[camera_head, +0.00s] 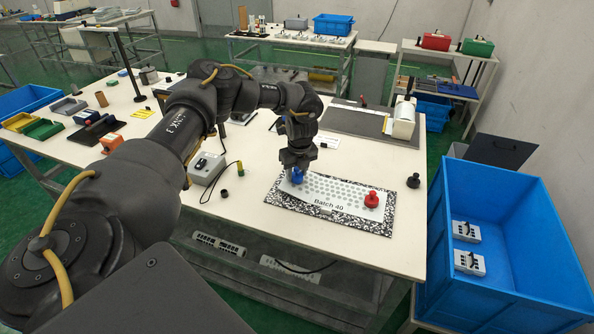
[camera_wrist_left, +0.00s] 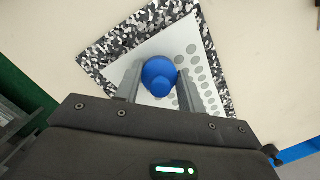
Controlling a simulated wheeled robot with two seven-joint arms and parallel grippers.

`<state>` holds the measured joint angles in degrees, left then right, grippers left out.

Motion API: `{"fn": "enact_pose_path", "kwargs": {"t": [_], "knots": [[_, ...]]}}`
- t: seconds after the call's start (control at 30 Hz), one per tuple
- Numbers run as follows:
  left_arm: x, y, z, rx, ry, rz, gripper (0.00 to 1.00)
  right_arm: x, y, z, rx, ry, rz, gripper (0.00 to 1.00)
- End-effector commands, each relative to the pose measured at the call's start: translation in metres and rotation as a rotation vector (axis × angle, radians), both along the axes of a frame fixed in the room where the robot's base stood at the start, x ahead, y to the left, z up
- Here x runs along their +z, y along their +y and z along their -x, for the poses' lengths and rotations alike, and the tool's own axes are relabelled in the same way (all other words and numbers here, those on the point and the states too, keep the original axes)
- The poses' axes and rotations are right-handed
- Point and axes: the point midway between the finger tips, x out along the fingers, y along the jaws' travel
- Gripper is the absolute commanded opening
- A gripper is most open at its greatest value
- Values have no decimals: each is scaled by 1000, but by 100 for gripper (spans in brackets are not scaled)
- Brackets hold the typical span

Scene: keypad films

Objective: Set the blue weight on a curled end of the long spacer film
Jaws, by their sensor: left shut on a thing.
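The long spacer film (camera_head: 331,192), white with grey dots and the print "Batch 40", lies on a black-and-white speckled mat (camera_head: 300,207). The blue weight (camera_head: 297,176) is at the film's left end, and it also shows in the left wrist view (camera_wrist_left: 158,75). My left gripper (camera_head: 297,167) is shut on the blue weight from above. I cannot tell whether the weight touches the film. A red weight (camera_head: 371,199) stands on the film's right end. The film's left edge is partly hidden by the gripper and weight. My right gripper is not in view.
A grey box with a cable (camera_head: 206,168) stands left of the mat. A white roll (camera_head: 403,118) stands behind on a grey mat. A large blue crate (camera_head: 505,240) stands beyond the table's right edge.

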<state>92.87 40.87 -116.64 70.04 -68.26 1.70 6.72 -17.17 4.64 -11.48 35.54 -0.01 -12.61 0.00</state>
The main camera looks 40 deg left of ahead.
Motion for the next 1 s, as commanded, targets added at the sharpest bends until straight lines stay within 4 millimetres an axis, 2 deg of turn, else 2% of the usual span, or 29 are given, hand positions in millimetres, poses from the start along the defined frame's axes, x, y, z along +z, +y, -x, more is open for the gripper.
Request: {"fn": "enact_pose_path", "kwargs": {"t": [0.6, 1.0], "knots": [[-20, 0, -1, 1, -1, 1, 9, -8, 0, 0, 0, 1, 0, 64], [-20, 1, -1, 1, -1, 0, 9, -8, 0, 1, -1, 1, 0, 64]]}}
